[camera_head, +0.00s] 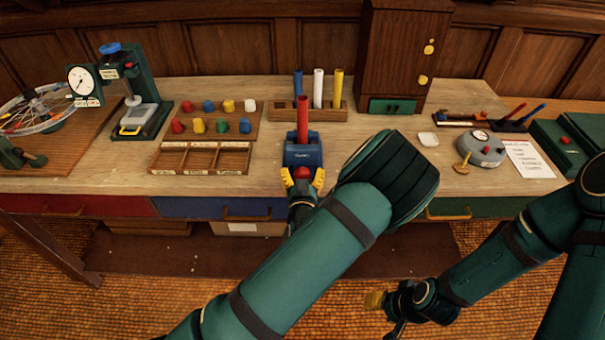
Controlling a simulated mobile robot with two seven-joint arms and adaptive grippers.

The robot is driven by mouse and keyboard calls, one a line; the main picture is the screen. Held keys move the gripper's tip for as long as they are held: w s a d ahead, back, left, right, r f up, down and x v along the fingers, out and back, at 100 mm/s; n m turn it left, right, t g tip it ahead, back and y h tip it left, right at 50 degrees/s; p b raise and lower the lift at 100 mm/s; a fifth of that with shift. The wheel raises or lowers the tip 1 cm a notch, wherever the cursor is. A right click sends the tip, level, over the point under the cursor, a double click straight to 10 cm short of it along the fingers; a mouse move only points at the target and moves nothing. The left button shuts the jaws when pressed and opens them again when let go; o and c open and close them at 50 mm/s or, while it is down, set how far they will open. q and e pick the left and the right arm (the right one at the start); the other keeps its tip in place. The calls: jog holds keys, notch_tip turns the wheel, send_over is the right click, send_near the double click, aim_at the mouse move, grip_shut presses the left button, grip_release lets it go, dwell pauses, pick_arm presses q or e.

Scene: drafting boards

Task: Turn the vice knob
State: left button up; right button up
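The blue vice (302,153) stands near the front edge of the table, with an upright red cylinder (302,118) at its jaws. Its red knob (302,173) faces me, low on the front. My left gripper (303,180) is at the knob, with one yellow fingertip on each side of it. I cannot tell whether the fingertips press on the knob or stand just apart from it. My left forearm crosses the middle of the view. My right gripper (375,300) hangs low in front of the table, away from the vice; its opening cannot be made out.
A wooden sorting tray (202,144) and a board of coloured pegs (255,132) lie left of the vice. A rack (333,112) with blue, white and yellow cylinders stands behind it. A dial gauge stand (150,112) is at left, a grey round device (481,150) at right.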

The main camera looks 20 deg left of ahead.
pick_arm(q)
jog(key=c, duration=0.8)
jog(key=shift+o, duration=0.2)
jog(key=shift+m, duration=0.3)
jog(key=shift+d+m+b, duration=0.1)
jog(key=shift+m+b, duration=0.4)
jog(key=shift+m, duration=0.7)
jog(key=shift+f+m+b, duration=0.1)
jog(key=shift+m+b, duration=0.2)
jog(key=shift+m, duration=1.9)
jog(key=o, duration=1.2)
